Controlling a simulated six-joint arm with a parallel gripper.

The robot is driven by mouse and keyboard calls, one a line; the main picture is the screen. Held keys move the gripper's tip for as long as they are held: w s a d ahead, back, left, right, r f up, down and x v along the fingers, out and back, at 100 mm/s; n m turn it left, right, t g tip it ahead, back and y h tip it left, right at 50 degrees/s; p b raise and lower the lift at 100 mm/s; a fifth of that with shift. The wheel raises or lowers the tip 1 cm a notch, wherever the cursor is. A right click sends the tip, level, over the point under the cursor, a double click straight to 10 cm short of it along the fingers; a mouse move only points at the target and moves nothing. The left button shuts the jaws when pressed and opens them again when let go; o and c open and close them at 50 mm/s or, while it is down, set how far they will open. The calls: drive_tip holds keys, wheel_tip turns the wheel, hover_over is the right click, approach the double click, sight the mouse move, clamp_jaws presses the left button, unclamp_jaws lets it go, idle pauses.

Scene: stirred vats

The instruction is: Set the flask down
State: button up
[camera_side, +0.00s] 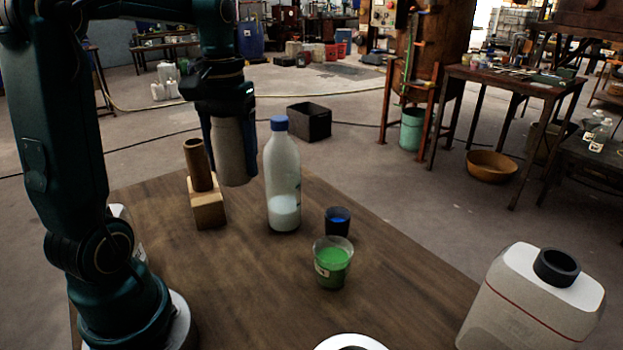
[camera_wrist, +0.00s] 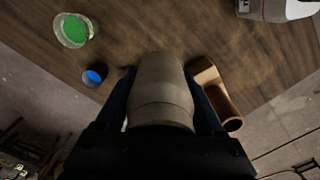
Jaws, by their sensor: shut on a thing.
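A grey-beige flask (camera_side: 236,155) hangs upright from my gripper (camera_side: 231,125), whose dark fingers are shut on its sides. In the side view its lower end overlaps the far part of the wooden table (camera_side: 215,290); it looks raised, but I cannot tell the gap exactly. In the wrist view the flask (camera_wrist: 160,88) fills the middle between the fingers of my gripper (camera_wrist: 163,100) and hides what lies behind it.
A brown tube on a wooden block (camera_side: 208,210) stands just left of the flask, a blue-capped bottle (camera_side: 283,180) just right. A blue cup (camera_side: 338,222) and a green-filled cup (camera_side: 333,265) stand nearer. A white canister (camera_side: 530,305) is front right. The table's front left looks clear.

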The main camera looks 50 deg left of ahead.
drive_tip(key=shift+s+a+f, duration=0.1)
drive_tip(key=shift+s+a, duration=0.1)
drive_tip(key=shift+s, duration=0.3)
drive_tip(key=shift+s+a+f, duration=0.1)
drive_tip(key=shift+s+a, duration=0.1)
drive_tip(key=shift+s, duration=0.25)
drive_tip(key=f, duration=1.5)
drive_tip(key=shift+w+d+f, duration=0.1)
drive_tip(key=shift+w+f, duration=0.15)
drive_tip(key=shift+f, duration=0.1)
drive_tip(key=shift+f, duration=0.1)
drive_tip(key=o, duration=1.3)
drive_tip(key=shift+o, duration=0.2)
